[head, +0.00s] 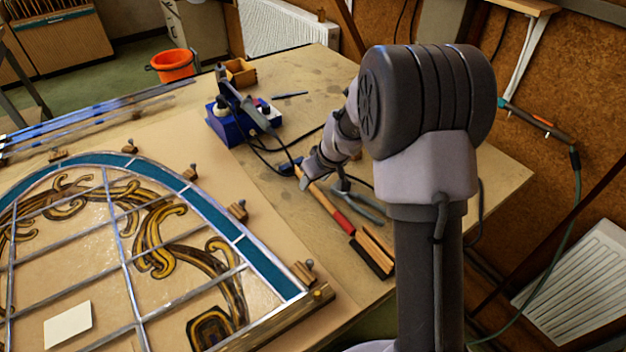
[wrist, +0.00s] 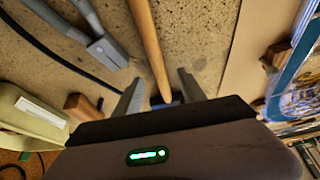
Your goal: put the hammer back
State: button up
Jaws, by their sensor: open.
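The hammer (head: 320,196) lies on the bench, with a wooden shaft, a red grip toward the front and a dark blue head at the far end. In the wrist view its wooden shaft (wrist: 148,42) runs down between my fingers, and part of the dark head shows behind them. My gripper (head: 306,178) is open and low over the head end of the hammer. In the wrist view my gripper (wrist: 160,92) has one finger on each side of the shaft, with gaps visible. Whether the fingers touch the bench I cannot tell.
Grey pliers (head: 362,206) lie close to the hammer's right. A wood-handled brush (head: 374,252) lies near its grip. A blue soldering station (head: 232,122) with cables stands behind left. The leaded panel (head: 125,235), held by wooden blocks and nails, fills the left.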

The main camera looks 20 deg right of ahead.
jog(key=s+a+r+m+p, duration=0.1)
jog(key=s+r, duration=0.5)
jog(key=r, duration=0.3)
jog(key=s+a+r+m+p, duration=0.1)
jog(key=s+r, duration=0.5)
jog(key=r, duration=0.3)
jog(key=s+a+m+b, duration=0.1)
jog(key=s+a+m, duration=0.1)
jog(key=s, duration=0.8)
jog(key=s+a+r+m+t+b, duration=0.1)
jog(key=s+a+m, duration=0.2)
jog(key=s, duration=0.7)
jog(key=shift+s+a+r+m+b, duration=0.15)
jog(key=shift+s+a+m+b, duration=0.15)
jog(key=shift+m+b, duration=0.15)
